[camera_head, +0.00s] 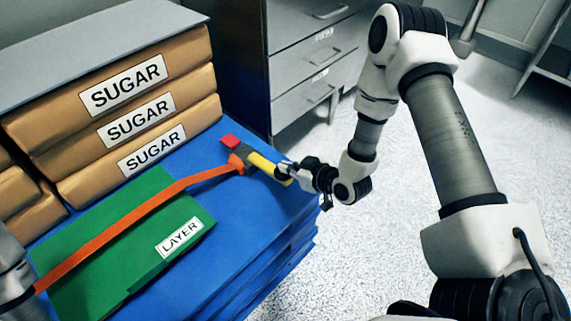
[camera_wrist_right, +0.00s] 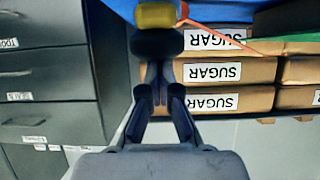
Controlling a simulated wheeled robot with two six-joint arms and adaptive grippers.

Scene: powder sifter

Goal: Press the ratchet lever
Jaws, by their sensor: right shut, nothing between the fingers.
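The ratchet (camera_head: 240,155) sits on the blue stack at the end of an orange strap (camera_head: 130,222). It has a red tab (camera_head: 230,141) and a yellow lever (camera_head: 265,165) pointing toward my right gripper (camera_head: 287,171). My right gripper is shut and empty, with its tips at the lever's outer end. In the right wrist view the yellow lever (camera_wrist_right: 157,15) shows just beyond the shut fingers (camera_wrist_right: 157,45); I cannot tell whether they touch it. Part of my left arm shows at the left edge of the head view; its gripper is not visible.
Brown sugar packs (camera_head: 140,125) stand behind the strap under a grey board (camera_head: 90,45). A green layer sheet (camera_head: 120,255) lies on the blue stack (camera_head: 235,230). A grey drawer cabinet (camera_head: 300,70) stands behind the ratchet. Open floor (camera_head: 390,235) lies to the right.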

